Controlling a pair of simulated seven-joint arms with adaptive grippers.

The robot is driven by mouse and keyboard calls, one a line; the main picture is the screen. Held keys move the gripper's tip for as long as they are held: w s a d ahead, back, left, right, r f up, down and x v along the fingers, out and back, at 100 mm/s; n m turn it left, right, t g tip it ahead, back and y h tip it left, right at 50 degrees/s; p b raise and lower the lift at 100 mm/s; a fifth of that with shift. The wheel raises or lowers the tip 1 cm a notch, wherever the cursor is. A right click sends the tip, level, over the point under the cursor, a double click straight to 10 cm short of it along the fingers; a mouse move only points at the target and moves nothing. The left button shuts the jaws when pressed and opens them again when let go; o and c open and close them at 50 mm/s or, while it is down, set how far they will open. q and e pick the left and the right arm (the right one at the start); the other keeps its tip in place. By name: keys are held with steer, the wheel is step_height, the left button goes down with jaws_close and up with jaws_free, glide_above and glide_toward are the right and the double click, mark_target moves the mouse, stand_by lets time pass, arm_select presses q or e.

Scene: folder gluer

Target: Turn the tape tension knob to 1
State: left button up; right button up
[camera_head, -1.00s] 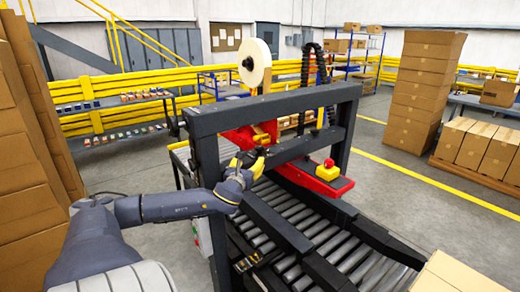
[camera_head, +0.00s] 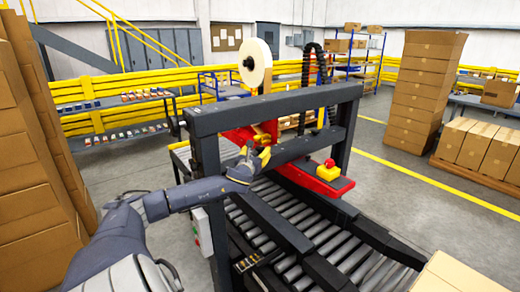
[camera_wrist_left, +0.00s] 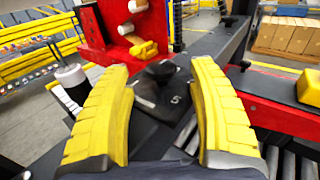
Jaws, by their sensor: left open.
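The tape tension knob (camera_wrist_left: 160,70) is a small black knob on a dark plate in the left wrist view, between and beyond my fingertips. A pale "5" is readable on the plate beside it; other marks are too small to tell. My left gripper (camera_wrist_left: 160,85) is open, its two yellow fingers to either side of the knob's line and apart from it. In the head view my left gripper (camera_head: 258,157) is at the machine's near crossbar, below the tape roll (camera_head: 255,62); the knob is hard to make out there. My right gripper is not in view.
The dark machine frame (camera_head: 205,160) and its crossbar surround the work spot. The red tape head (camera_wrist_left: 110,28) stands just behind the plate. A red arm with a yellow block (camera_head: 327,171) lies to the right. Rollers (camera_head: 275,225) run below.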

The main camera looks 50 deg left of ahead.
mark_target(259, 148)
arm_select(q)
steer(key=shift+x, duration=1.9)
jaws_close()
steer(key=shift+r, duration=0.15)
